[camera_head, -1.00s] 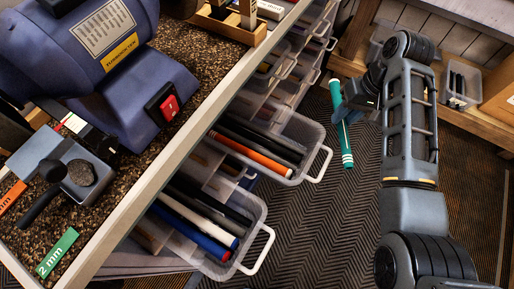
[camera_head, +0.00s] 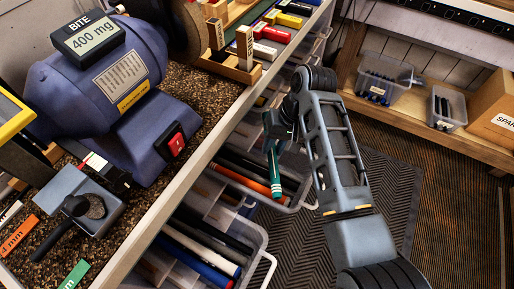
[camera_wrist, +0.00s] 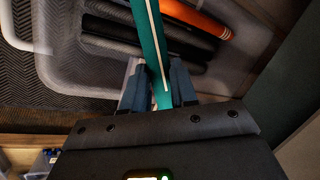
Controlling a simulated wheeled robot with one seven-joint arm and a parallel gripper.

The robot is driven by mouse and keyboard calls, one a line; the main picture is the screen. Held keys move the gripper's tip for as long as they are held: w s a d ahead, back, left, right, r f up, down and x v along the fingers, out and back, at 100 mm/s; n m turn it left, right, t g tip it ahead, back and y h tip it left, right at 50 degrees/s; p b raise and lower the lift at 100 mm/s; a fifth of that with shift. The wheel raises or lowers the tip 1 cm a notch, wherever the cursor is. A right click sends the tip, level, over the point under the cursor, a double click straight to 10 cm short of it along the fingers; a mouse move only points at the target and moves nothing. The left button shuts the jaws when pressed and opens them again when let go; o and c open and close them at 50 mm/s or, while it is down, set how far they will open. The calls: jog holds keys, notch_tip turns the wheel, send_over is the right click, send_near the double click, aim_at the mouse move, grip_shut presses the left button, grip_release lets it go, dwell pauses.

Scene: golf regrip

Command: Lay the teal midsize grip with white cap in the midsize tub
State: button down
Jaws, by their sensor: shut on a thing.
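My gripper (camera_wrist: 158,92) is shut on the teal grip (camera_wrist: 149,40), which has a pale stripe along its length in the wrist view. In the head view the teal grip (camera_head: 274,168) hangs roughly upright with white bands near its lower end, over or in front of the farther open clear tub. That tub (camera_head: 304,200) holds several black grips and an orange one (camera_head: 238,178). A nearer clear tub (camera_head: 266,268) holds blue, red, white and dark grips. No size label on either tub is readable. The white cap is not clearly seen.
The bench edge (camera_head: 180,187) runs diagonally left of the tubs. A blue grinder (camera_head: 110,80) and a wooden rack (camera_head: 232,68) stand on the bench. Clear bins (camera_head: 385,78) sit on a low shelf at right. The patterned floor mat (camera_head: 385,185) is clear.

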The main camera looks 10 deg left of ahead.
jog(key=a, duration=0.1)
jog(key=a+f, duration=0.1)
jog(key=a, duration=0.1)
jog(key=s+a, duration=0.1)
jog(key=shift+s+a+f+p, duration=0.1)
jog(key=shift+a+f+p, duration=0.05)
jog(key=shift+f+p, duration=0.15)
jog(key=c, duration=0.9)
grip_release()
jog(key=shift+r, duration=0.1)
jog(key=v, duration=1.2)
